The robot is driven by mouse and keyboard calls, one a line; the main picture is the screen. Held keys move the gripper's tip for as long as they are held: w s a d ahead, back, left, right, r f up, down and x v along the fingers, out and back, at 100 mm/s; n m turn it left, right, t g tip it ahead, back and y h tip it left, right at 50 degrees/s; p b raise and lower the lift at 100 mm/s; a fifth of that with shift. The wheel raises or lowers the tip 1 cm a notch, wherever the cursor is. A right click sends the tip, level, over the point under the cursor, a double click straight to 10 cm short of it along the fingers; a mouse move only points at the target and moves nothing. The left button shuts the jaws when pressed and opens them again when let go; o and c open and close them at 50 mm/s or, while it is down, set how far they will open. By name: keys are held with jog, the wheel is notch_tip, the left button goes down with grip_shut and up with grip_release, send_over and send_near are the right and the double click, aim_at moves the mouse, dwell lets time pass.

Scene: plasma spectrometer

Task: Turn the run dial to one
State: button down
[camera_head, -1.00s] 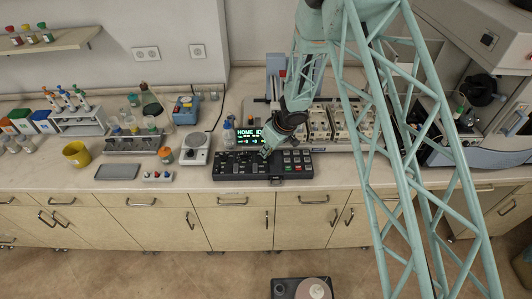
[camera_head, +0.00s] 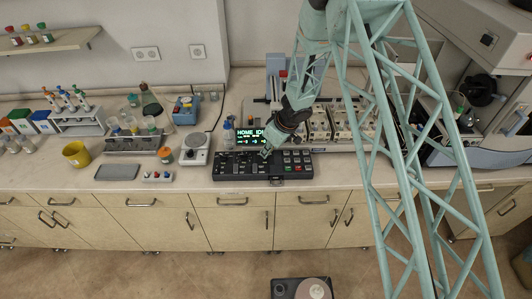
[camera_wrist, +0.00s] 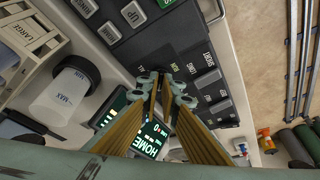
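The black control panel (camera_head: 233,172) lies on the bench below a green-lit display (camera_head: 249,134). The wrist view shows the panel close up (camera_wrist: 126,46), with grey buttons and white lettering, and the display (camera_wrist: 152,138) reading HOME. My gripper (camera_head: 265,153) points down at the middle of the panel. In the wrist view its two fingertips (camera_wrist: 163,84) are close together over the panel, with a narrow dark gap between them. The run dial cannot be made out; the fingers may hide it. I cannot tell whether they touch or grip anything.
A white-topped stirrer plate (camera_head: 195,149) stands left of the panel. Racks of trays (camera_head: 320,122) stand behind right. The bench front edge has clear room.

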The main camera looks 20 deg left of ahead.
jog(key=c, duration=2.9)
grip_release()
jog(key=shift+r, duration=0.15)
jog(key=shift+v, duration=5.9)
